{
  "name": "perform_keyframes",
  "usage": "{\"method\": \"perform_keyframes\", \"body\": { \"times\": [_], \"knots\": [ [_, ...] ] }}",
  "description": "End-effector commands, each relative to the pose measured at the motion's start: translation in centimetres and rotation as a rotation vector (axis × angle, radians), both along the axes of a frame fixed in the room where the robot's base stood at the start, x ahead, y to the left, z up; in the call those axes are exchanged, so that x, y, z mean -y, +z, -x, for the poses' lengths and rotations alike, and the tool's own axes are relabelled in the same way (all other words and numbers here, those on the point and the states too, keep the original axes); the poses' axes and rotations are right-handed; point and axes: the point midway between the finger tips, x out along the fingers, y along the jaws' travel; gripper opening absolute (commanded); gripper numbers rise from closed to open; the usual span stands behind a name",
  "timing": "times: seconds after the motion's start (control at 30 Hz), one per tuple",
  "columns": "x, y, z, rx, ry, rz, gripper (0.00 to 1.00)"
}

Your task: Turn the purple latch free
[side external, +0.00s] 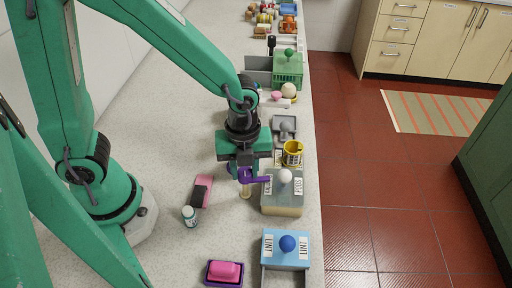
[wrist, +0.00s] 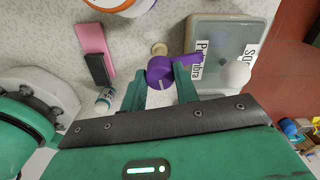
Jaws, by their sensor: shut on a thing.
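The purple latch (side external: 260,180) sits on a short beige post (side external: 245,193) beside a box (side external: 283,203) with a grey lid and white knob. Its arm reaches right to the box's near-left edge. In the wrist view the latch (wrist: 161,70) has a round hub with a pale mark, and its arm (wrist: 190,61) points right against the box (wrist: 228,42). My gripper (side external: 243,171) is over the post, pointing down. In the wrist view its two green fingers (wrist: 160,78) are on either side of the hub, shut on it. The fingers partly hide the latch in the side view.
A yellow cup (side external: 292,150) stands just behind the box. A blue box (side external: 285,245) with a blue knob is in front. The counter's right edge is close to the boxes.

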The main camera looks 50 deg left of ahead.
Motion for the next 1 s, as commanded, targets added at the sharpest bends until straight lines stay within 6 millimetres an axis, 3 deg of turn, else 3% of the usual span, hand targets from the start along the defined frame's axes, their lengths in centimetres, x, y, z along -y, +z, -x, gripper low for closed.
{"method": "perform_keyframes", "body": {
  "times": [1.0],
  "knots": [
    [-0.08, -0.02, -0.03, 0.0, 0.948, 0.0, 0.07]
  ]
}}
